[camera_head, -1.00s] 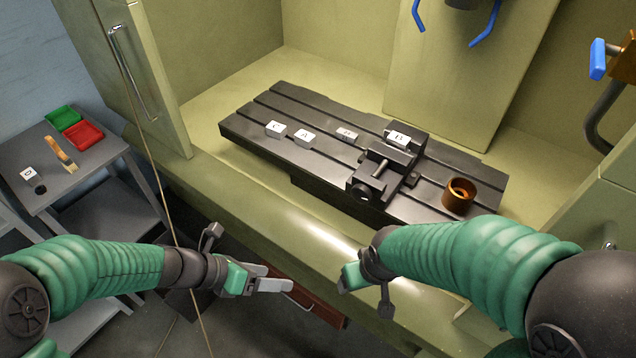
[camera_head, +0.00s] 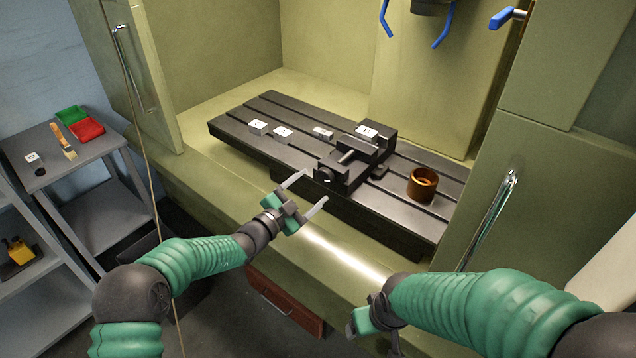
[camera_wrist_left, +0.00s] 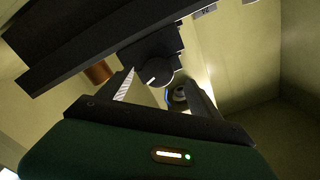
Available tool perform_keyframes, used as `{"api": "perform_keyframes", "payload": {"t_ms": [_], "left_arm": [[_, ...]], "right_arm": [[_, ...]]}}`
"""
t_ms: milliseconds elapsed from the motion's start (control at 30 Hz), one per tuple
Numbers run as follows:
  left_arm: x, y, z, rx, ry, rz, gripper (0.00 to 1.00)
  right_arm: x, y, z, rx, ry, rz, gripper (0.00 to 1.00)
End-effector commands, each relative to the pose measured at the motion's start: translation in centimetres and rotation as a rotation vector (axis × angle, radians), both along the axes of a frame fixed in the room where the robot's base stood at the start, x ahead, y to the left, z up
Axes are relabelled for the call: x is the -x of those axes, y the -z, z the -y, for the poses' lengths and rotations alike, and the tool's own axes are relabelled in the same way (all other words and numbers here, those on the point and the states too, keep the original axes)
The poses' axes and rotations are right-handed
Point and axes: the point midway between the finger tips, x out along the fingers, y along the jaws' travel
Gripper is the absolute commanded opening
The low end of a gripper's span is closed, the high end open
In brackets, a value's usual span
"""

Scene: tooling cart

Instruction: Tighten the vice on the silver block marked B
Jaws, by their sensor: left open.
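The silver block marked B (camera_head: 367,131) sits at the far end of the dark vice (camera_head: 345,174); I cannot tell whether the jaws touch it. The vice's round screw end (camera_head: 325,175) faces my side. It also shows in the left wrist view as a dark knob (camera_wrist_left: 157,72) with a white line. My left gripper (camera_head: 314,187) is open and empty, close in front of the screw end, its fingers pointing toward it. In the wrist view the knob appears between the fingers, but not visibly gripped. My right gripper (camera_head: 366,318) is low at the cabinet's front; its fingers are hidden.
The slotted machine table (camera_head: 290,154) carries blocks C (camera_head: 258,127) and A (camera_head: 283,132), another small block (camera_head: 323,132) and a brown cup (camera_head: 422,184) right of the vice. A side cart (camera_head: 75,165) holds green and red trays. An open cabinet door stands at left.

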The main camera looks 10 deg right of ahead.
Motion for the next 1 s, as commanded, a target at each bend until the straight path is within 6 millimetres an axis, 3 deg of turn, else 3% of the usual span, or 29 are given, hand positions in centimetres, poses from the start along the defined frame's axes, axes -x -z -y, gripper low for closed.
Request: {"api": "perform_keyframes", "payload": {"t_ms": [67,200,533,1000], "left_arm": [[-0.9,0.0,1.6,-0.001,0.004,0.003,0.73],[-2.2,0.1,2.7,0.000,0.001,0.000,0.73],[-2.5,0.0,3.0,0.001,0.001,0.000,0.73],[-2.5,0.0,3.2,0.001,0.002,0.001,0.13]], "right_arm": [[0.0,0.1,0.0,0.000,0.001,0.000,0.76],[0.0,0.1,0.0,0.000,0.001,-0.001,0.76],[0.0,0.1,0.0,0.000,0.000,-0.001,0.76],[0.0,0.1,0.0,0.000,0.001,-0.001,0.76]]}}
